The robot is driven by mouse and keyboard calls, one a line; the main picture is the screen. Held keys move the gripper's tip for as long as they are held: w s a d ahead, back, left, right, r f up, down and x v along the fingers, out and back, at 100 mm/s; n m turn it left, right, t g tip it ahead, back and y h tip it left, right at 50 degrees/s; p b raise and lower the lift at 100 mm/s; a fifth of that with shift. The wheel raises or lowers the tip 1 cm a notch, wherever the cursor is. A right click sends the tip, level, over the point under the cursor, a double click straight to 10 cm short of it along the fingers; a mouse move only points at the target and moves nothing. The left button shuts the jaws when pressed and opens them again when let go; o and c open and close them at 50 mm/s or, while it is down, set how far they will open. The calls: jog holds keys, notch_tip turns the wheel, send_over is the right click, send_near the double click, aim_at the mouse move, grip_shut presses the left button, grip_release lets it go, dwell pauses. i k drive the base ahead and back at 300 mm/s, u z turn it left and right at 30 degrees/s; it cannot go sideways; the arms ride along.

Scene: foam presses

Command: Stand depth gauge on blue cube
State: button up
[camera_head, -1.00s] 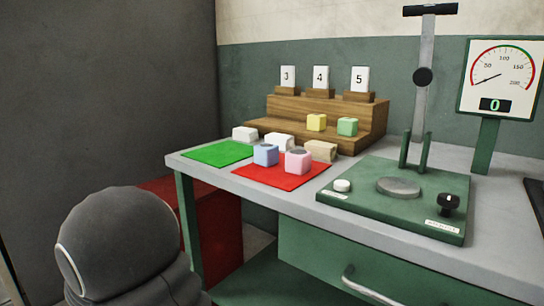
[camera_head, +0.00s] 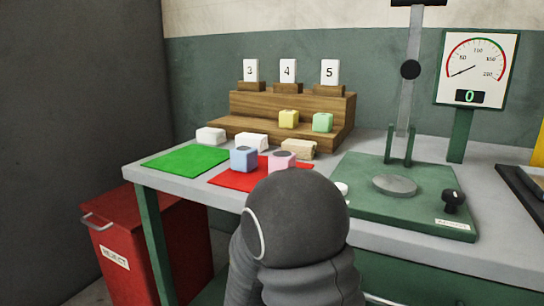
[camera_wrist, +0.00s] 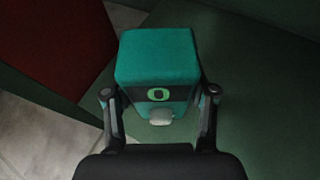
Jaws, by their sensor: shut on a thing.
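The blue cube (camera_head: 243,159) sits at the left part of the red mat (camera_head: 226,180) in the head view. In the wrist view my gripper (camera_wrist: 160,97) is shut on a teal block-shaped thing with a dark band, a small round display mark and a pale tip below, which looks like the depth gauge (camera_wrist: 155,58). It is held between the two fingers, over a dark green surface. The gauge and gripper do not show in the head view, where my dark arm fills the lower middle. The blue cube is not in the wrist view.
A pink cube (camera_head: 282,160) stands right of the blue one, partly behind my arm. White blocks (camera_head: 251,142) and a beige block (camera_head: 299,149) stand behind. The green mat (camera_head: 185,161) is clear. A green press (camera_head: 430,206) stands right; a red reject bin (camera_head: 150,240) stands below left.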

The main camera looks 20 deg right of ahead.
aim_at(244, 148)
jog(key=k, duration=1.2)
jog(key=u, duration=0.75)
